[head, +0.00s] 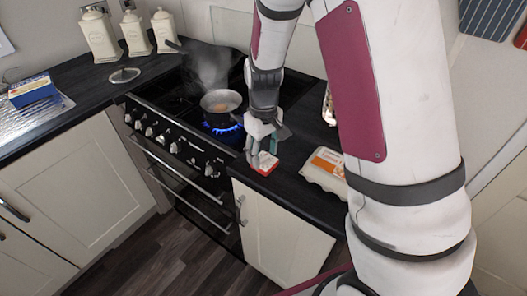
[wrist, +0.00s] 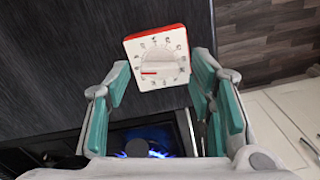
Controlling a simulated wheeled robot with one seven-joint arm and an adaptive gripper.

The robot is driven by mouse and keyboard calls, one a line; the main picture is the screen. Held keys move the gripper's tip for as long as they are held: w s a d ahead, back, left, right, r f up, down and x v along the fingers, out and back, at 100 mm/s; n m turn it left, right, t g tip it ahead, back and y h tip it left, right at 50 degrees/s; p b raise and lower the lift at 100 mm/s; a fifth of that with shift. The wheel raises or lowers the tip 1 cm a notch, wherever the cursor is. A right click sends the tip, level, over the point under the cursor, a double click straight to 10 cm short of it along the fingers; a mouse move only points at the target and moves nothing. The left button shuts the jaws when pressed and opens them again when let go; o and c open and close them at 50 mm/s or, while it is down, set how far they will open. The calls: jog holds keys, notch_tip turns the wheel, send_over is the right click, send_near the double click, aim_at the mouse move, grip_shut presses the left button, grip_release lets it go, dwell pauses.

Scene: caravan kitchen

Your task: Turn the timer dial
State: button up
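The timer (wrist: 158,58) is a white square with a red edge, numbers around its face and a white dial (wrist: 158,66) with a red mark. It lies on the dark worktop, and in the head view the timer (head: 265,164) is near the front edge, right of the cooker. My gripper (head: 258,150) is right over or beside it. In the wrist view my gripper (wrist: 160,92) is open, with its teal-padded fingers wide apart. The timer shows between and beyond the fingertips. Contact with the timer cannot be told.
A steaming pan (head: 221,103) stands over a lit blue flame on the hob, close left of my gripper. An egg carton (head: 325,170) lies to the right on the worktop. A glass lid (head: 124,75) and several cream canisters (head: 100,36) are at the back left.

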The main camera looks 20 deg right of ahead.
jog(key=shift+r, duration=0.1)
notch_tip(320, 180, up, 12)
dwell(0.5)
jog(key=shift+p, duration=0.35)
